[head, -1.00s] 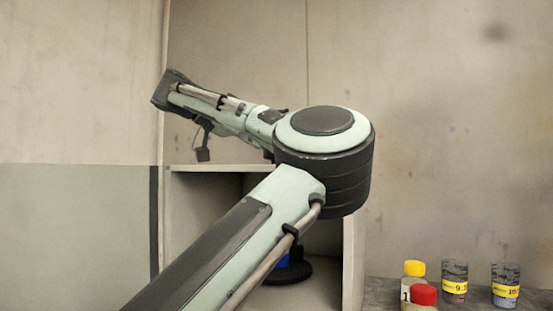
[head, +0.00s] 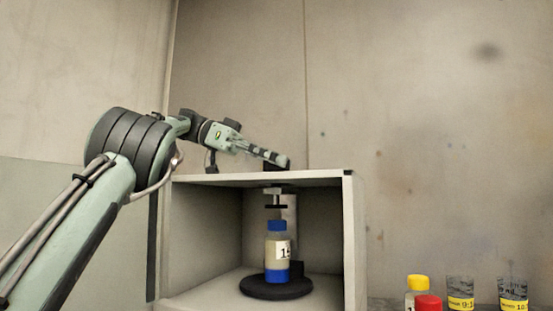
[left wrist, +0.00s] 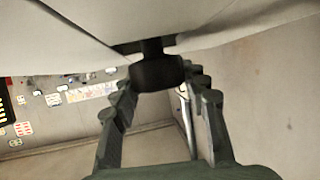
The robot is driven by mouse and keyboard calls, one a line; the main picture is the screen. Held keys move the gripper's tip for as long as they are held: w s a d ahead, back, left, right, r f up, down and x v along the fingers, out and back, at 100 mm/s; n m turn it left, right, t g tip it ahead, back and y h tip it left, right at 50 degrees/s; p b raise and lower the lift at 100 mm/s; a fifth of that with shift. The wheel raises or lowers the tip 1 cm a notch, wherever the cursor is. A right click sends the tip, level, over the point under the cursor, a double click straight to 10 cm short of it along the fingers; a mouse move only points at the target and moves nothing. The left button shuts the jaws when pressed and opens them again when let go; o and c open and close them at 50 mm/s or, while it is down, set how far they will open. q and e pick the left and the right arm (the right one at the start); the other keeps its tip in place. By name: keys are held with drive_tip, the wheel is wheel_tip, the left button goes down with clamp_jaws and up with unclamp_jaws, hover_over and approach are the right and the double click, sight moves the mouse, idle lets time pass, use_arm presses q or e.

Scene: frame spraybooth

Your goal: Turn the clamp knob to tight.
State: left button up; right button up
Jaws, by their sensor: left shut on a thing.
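My left gripper (head: 284,161) is at the top of the open-fronted booth (head: 348,225), reaching in from the left. In the left wrist view its two fingers are on either side of a dark round clamp knob (left wrist: 157,73), and it is shut on the knob. The knob sits on a short dark stem against a pale panel. Below the booth's roof hangs the clamp's pad (head: 274,203), just above a bottle (head: 277,252) with a blue cap, apart from it. The bottle stands upright on a dark round turntable (head: 262,292). My right gripper is not in view.
A yellow-capped bottle (head: 417,283), a red-capped bottle (head: 428,302) and two printed cups (head: 460,291) (head: 513,293) stand at the lower right. A bare wall (head: 440,150) rises behind them. The booth around the bottle is otherwise mostly clear.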

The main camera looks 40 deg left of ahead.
use_arm(q)
drive_tip(key=shift+g, duration=0.4)
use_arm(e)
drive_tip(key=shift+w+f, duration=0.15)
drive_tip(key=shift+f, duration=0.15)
use_arm(q)
drive_tip(key=shift+f, duration=0.1)
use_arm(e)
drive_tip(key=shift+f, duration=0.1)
use_arm(q)
drive_tip(key=o, duration=1.2)
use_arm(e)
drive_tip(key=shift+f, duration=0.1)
